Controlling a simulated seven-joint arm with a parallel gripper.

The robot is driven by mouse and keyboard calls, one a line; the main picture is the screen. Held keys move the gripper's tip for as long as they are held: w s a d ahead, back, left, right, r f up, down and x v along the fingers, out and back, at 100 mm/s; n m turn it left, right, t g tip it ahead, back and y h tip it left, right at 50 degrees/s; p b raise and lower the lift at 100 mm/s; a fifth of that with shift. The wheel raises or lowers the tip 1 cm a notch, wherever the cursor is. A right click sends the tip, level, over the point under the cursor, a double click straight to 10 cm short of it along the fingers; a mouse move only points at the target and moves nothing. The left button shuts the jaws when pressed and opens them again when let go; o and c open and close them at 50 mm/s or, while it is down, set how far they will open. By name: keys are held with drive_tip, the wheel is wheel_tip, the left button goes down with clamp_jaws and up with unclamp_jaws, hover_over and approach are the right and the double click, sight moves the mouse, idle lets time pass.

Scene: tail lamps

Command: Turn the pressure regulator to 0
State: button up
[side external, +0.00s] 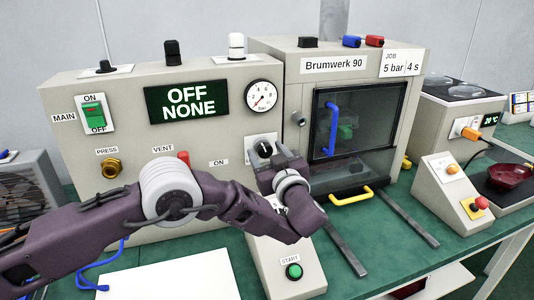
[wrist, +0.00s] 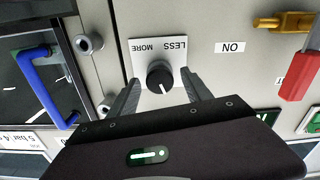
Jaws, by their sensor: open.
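The pressure regulator is a black round knob (side external: 264,148) with a white pointer line, on a white plate below the gauge. In the wrist view the knob (wrist: 160,75) sits on a plate marked LESS and MORE, which appears upside down. My gripper (wrist: 160,82) is open, with one finger on each side of the knob and a visible gap to it. I cannot tell how deep the fingertips reach. The round pressure gauge (side external: 263,95) has a thin needle; its exact reading is too small to tell. The display (side external: 188,102) reads OFF NONE.
The MAIN switch (side external: 94,113), brass PRESS knob (side external: 111,168) and red VENT lever (side external: 183,157) are on the same panel. Right of the knob stands the Brumwerk 90 chamber (side external: 295,75) with a blue door handle (side external: 331,130). A green START button (side external: 293,271) is below my arm.

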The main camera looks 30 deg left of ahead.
drive_tip(key=shift+c, duration=0.4)
clamp_jaws()
drive_tip(key=n, duration=0.5)
drive_tip(key=shift+n, duration=0.4)
drive_tip(key=n, duration=1)
drive_tip(key=shift+f+n, duration=0.1)
drive_tip(key=shift+n, duration=0.3)
drive_tip(key=n, duration=0.5)
drive_tip(key=shift+n, duration=0.7)
